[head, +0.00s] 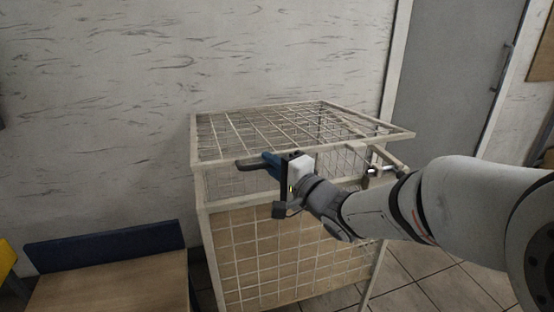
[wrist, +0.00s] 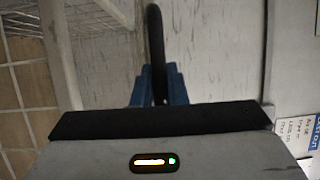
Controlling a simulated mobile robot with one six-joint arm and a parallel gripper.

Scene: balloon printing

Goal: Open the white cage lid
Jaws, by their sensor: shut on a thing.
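The white cage (head: 201,190) is a pale-framed wire mesh box in the middle of the head view. Its mesh lid (head: 300,158) appears raised a little at the front, with a gap above the front rim. A dark bar handle (head: 248,164) is at the lid's front edge. It also shows in the wrist view (wrist: 155,40), running up from between the fingers. My gripper (head: 271,160) is at the front of the cage, its blue fingers shut on the handle. In the wrist view the blue fingers (wrist: 157,86) close around the bar. My wrist hides part of the cage front.
A wall stands close behind the cage. A wooden bench with a dark blue back (head: 105,246) is at the lower left. A grey door (head: 450,75) is at the right. Tiled floor (head: 415,285) shows at the lower right.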

